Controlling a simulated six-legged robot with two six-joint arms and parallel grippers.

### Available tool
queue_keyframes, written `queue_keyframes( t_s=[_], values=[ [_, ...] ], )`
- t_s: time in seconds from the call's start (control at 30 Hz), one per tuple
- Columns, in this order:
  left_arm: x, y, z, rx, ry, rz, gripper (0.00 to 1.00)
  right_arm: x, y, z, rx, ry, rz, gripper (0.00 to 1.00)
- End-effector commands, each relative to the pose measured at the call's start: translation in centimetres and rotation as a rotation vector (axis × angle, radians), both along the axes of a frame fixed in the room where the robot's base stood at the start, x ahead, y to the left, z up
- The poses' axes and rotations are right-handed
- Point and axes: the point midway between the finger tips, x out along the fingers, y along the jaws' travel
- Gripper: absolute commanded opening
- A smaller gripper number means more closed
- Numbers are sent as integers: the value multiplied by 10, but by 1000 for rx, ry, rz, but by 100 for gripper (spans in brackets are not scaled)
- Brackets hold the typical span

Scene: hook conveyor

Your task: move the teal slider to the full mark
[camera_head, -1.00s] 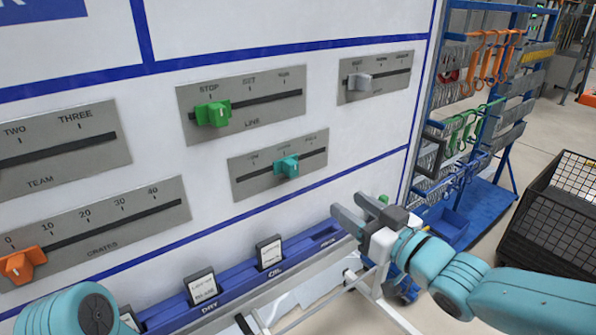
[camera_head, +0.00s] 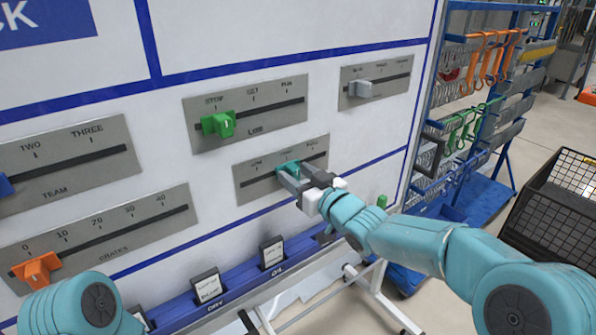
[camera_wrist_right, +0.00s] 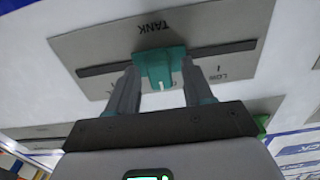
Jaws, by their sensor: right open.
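My right gripper (camera_head: 292,178) is open at the slider. In the right wrist view its two fingers (camera_wrist_right: 160,88) stand on either side of the teal knob, not clamped on it. My left arm (camera_head: 80,305) shows at the lower left; its gripper is not in view.
A green slider (camera_head: 218,124) sits above on the LINE plate, with a grey slider (camera_head: 360,89) to its right. An orange slider (camera_head: 37,269) is at the lower left. A blue card rail (camera_head: 180,313) runs below the plates. A hook rack (camera_head: 480,95) stands at the right.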

Motion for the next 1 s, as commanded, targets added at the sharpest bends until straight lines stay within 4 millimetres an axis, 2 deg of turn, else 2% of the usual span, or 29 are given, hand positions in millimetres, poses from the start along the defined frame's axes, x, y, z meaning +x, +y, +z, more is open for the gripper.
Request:
queue_keyframes(
  t_s=[0.27,0.43,1.0],
  values=[
    [0,0,0,0,0,0,43,2,1,0,0,0,0,51],
    [0,0,0,0,0,0,43,1,1,0,0,0,0,0],
    [0,0,-4,0,0,0,43,3,-1,0,-2,-3,0,0]
  ],
)
